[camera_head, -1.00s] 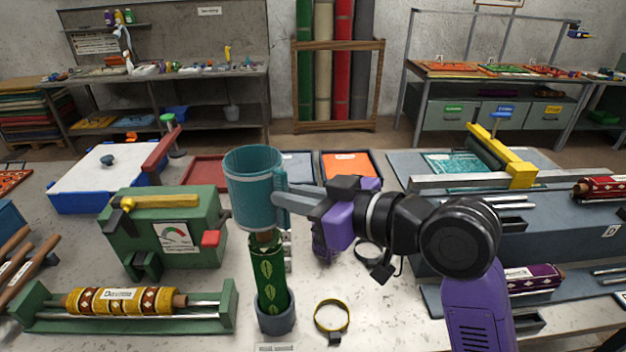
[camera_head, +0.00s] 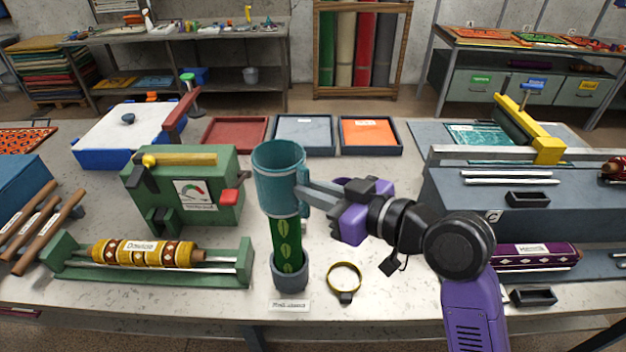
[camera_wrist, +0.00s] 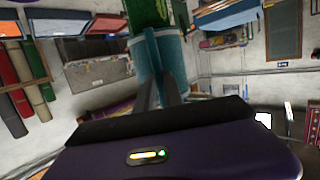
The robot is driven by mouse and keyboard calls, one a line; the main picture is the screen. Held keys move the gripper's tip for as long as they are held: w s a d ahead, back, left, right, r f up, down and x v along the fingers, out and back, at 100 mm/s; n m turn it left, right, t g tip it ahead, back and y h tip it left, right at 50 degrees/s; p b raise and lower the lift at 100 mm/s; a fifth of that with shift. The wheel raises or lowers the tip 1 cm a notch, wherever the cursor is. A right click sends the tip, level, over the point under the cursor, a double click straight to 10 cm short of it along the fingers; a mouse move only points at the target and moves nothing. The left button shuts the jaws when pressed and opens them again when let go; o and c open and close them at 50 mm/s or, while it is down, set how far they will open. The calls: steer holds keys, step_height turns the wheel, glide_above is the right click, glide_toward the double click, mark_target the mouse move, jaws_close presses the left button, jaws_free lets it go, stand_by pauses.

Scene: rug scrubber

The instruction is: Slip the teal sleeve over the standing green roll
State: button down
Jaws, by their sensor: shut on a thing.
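The teal sleeve (camera_head: 279,180) is an open-topped tube with a side handle. My gripper (camera_head: 304,192) is shut on its handle, and holds it upright. The green roll (camera_head: 287,243) with a leaf pattern stands in a grey round cup (camera_head: 290,273). The sleeve's lower end is at the roll's top, and the roll's upper end is hidden, apparently inside the sleeve. In the wrist view the sleeve (camera_wrist: 172,52) lies just beyond my fingers, with the green roll (camera_wrist: 148,12) showing past its far end.
A yellow ring clamp (camera_head: 344,277) lies right of the cup. A green machine with a gauge (camera_head: 181,190) and a yellow roll on a green stand (camera_head: 147,254) are at left. A grey bench unit (camera_head: 520,213) stands at right. Trays (camera_head: 305,150) lie behind.

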steer(key=shift+f+b, duration=2.35)
steer(key=shift+f, duration=1.6)
step_height(320, 180, down, 13)
steer(key=b, duration=1.2)
steer(key=shift+r, duration=0.15)
steer(key=c, duration=1.4)
jaws_free()
steer(key=shift+b+v, duration=0.65)
steer(key=shift+v, duration=3.3)
